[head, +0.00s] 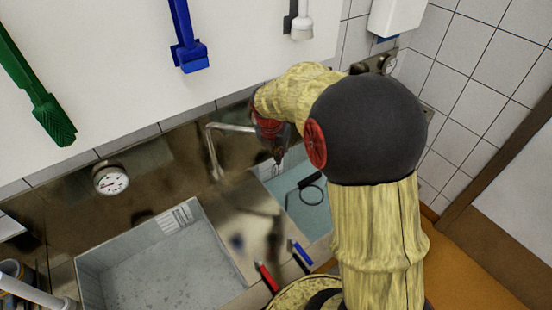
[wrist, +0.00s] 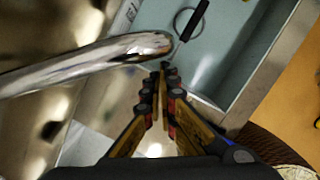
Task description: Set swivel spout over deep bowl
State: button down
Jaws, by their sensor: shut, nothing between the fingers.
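The shiny metal swivel spout (head: 213,148) rises behind the sinks and bends right, its end hidden behind my gripper (head: 279,158) in the head view. In the wrist view the spout (wrist: 90,64) enters from the left, and its rounded end overlaps the near-left part of the pale blue right bowl (wrist: 228,62). My gripper (wrist: 165,72) is shut and empty, with its fingertips just below the spout's end; I cannot tell whether they touch. The right bowl (head: 318,214) and a larger left bowl (head: 90,284) show in the head view; I cannot tell which is deeper.
A black looped object (head: 311,181) lies in the right bowl. A gauge (head: 110,180) is on the back panel. Green (head: 50,118) and blue (head: 188,50) brushes hang above.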

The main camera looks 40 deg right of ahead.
jog(key=w+d+p, duration=0.1)
jog(key=w+d, duration=0.1)
jog(key=d, duration=0.1)
jog(key=shift+p, duration=0.4)
jog(key=shift+a, duration=0.1)
